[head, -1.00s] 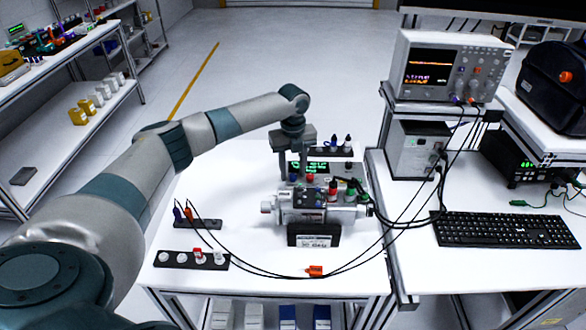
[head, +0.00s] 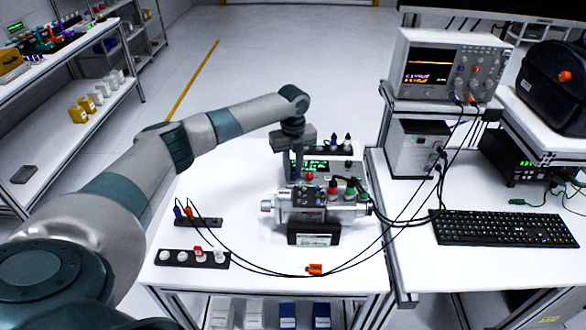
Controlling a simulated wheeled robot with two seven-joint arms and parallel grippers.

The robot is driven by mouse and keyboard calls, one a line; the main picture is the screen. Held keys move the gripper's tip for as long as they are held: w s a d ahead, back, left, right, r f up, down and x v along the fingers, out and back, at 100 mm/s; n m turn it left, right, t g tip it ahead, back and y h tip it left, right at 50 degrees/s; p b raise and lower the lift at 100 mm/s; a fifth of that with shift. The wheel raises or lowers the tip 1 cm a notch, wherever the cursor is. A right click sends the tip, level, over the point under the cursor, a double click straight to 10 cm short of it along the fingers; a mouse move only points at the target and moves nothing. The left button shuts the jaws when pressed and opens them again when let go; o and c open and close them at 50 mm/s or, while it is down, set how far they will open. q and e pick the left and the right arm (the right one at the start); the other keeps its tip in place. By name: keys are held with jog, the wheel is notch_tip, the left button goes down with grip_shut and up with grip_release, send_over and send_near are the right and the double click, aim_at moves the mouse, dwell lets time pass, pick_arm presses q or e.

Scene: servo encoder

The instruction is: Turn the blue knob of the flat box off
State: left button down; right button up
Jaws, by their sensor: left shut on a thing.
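The flat box (head: 345,166) with a green display (head: 310,165) lies on the white table, behind the silver servo unit (head: 318,207). My left gripper (head: 297,176) points down over the left part of the box, its fingers close together. It is shut on the blue knob, which the fingers hide almost wholly. A red knob (head: 309,177) sits just right of the fingers. The knob's angle cannot be made out. My right gripper is not in view.
The servo unit, with red and green plugs (head: 350,187), stands close in front of the box. A black rack with plugs (head: 335,148) is behind it. Black cables loop across the table front.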

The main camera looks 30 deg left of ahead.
pick_arm(q)
jog(key=n+p, duration=0.3)
jog(key=shift+r, duration=0.2)
jog(key=n+p, duration=0.2)
jog(key=n, duration=0.1)
jog(key=n+p, duration=0.1)
jog(key=n, duration=0.1)
jog(key=shift+n+p, duration=0.3)
jog(key=shift+p, duration=0.05)
jog(key=shift+f+n+p, duration=0.15)
jog(key=shift+n+p, duration=0.6)
jog(key=shift+n, duration=0.65)
jog(key=c, duration=1.6)
grip_release()
